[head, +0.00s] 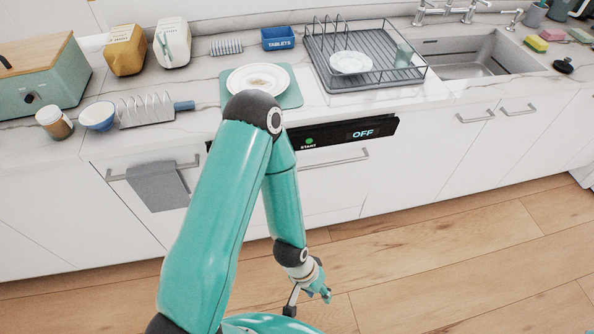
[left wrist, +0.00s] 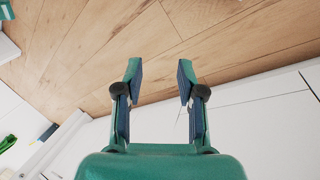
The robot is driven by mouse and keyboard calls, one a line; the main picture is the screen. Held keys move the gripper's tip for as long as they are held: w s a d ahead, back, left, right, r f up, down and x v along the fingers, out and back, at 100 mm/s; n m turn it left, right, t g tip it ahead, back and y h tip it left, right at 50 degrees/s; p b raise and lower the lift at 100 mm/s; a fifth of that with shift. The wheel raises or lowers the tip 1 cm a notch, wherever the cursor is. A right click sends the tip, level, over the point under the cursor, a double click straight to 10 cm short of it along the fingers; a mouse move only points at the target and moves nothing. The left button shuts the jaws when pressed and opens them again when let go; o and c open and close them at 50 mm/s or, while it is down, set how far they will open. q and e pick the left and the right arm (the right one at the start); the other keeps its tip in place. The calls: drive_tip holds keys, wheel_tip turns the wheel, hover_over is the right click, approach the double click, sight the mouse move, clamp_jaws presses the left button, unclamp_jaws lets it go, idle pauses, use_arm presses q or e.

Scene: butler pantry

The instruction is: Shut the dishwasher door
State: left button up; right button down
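The dishwasher is under the counter in the head view, with a black control panel (head: 345,135) showing a green START mark and OFF. Its white door (head: 335,185) stands upright, looks about flush with the neighbouring fronts, and carries a grey bar handle (head: 340,160). My left arm hides its left part, so I cannot tell if a small gap remains. My left gripper (head: 308,295) hangs low in front of the door, over the floor. In the left wrist view its fingers (left wrist: 160,90) are apart with nothing between them. My right gripper is not in view.
A grey towel (head: 158,187) hangs on a handle left of the dishwasher. The counter above holds a plate (head: 258,79) on a mat, a dish rack (head: 385,75) and a toast rack (head: 146,110). The wooden floor (head: 440,265) to the right is clear.

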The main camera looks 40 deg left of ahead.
use_arm(q)
drive_tip(key=w+a+n+t+y+b, duration=0.2)
drive_tip(key=w+a+n+t+b, duration=0.25)
drive_tip(key=w+b, duration=0.55)
drive_tip(key=w+a+n+t+y+b, duration=0.25)
drive_tip(key=w+a+t+b, duration=0.35)
drive_tip(key=b, duration=0.6)
drive_tip(key=s+a+r+n+t+y+b, duration=0.45)
drive_tip(key=a+r+n+y+b, duration=0.35)
drive_tip(key=n+b, duration=0.95)
drive_tip(key=shift+w+a+f+m+g+h+p, duration=0.15)
drive_tip(key=shift+w+a+f+m+p, duration=0.45)
drive_tip(key=shift+w+a, duration=1.3)
drive_tip(key=shift+w+a+f+m+g+h+p, duration=0.15)
drive_tip(key=shift+w+a+f+m+p, duration=0.45)
drive_tip(key=shift+w, duration=2.25)
drive_tip(key=shift+w+a+f+m+g+h+p, duration=0.2)
drive_tip(key=shift+w+a+f+p, duration=0.75)
drive_tip(key=shift+w+a, duration=1.05)
drive_tip(key=shift+w+d+r, duration=0.2)
drive_tip(key=shift+w+d, duration=0.15)
drive_tip(key=shift+c, duration=0.2)
clamp_jaws()
